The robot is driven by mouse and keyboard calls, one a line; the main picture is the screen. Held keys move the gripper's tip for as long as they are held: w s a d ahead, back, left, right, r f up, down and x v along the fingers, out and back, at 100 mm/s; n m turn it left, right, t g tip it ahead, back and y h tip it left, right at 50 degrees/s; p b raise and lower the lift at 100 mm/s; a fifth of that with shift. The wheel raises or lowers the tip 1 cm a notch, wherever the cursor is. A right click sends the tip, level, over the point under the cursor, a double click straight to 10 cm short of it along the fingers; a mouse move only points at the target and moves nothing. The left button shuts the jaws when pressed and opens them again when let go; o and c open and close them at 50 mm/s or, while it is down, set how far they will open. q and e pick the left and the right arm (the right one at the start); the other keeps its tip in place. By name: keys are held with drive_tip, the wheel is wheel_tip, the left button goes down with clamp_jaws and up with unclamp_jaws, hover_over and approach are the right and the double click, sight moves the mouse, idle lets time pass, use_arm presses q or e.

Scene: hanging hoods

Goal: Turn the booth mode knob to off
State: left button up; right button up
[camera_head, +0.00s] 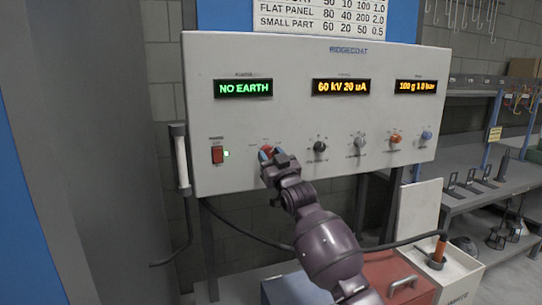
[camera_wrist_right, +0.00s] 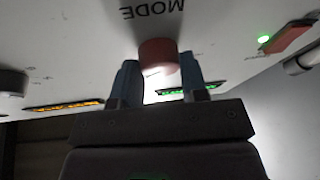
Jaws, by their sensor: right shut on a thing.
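The booth mode knob is the red knob on the pale control panel (camera_head: 290,60). It is mostly hidden by my right gripper (camera_head: 267,152) in the head view. In the right wrist view the red knob (camera_wrist_right: 158,52) sits under the upside-down word MODE. My right gripper (camera_wrist_right: 160,80) is shut on it, with one blue-grey fingertip on each side. The knob's pointer cannot be made out. My left gripper is not in view.
The left display (camera_head: 243,88) reads NO EARTH. A handle with a cable (camera_head: 181,160) hangs at the panel's left edge.

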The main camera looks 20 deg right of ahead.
drive_tip(key=n+y+p, duration=0.1)
drive_tip(key=n, duration=0.1)
drive_tip(key=n+g+y, duration=0.1)
drive_tip(key=n, duration=0.1)
drive_tip(key=n+p, duration=0.1)
drive_tip(key=n, duration=0.1)
drive_tip(key=shift+d+r+y+p, duration=0.15)
drive_tip(key=shift+r+y+p, duration=0.15)
drive_tip(key=shift+y, duration=0.1)
drive_tip(key=n+g+p, duration=0.1)
drive_tip(key=n, duration=0.1)
drive_tip(key=n+g+y+p, duration=0.1)
drive_tip(key=n+p, duration=0.1)
drive_tip(key=n, duration=0.1)
drive_tip(key=shift+n+y, duration=0.3)
drive_tip(key=shift+f+n+g+p, duration=0.1)
drive_tip(key=shift+n+g+p, duration=0.2)
drive_tip(key=shift+n+p, duration=0.3)
drive_tip(key=o, duration=0.9)
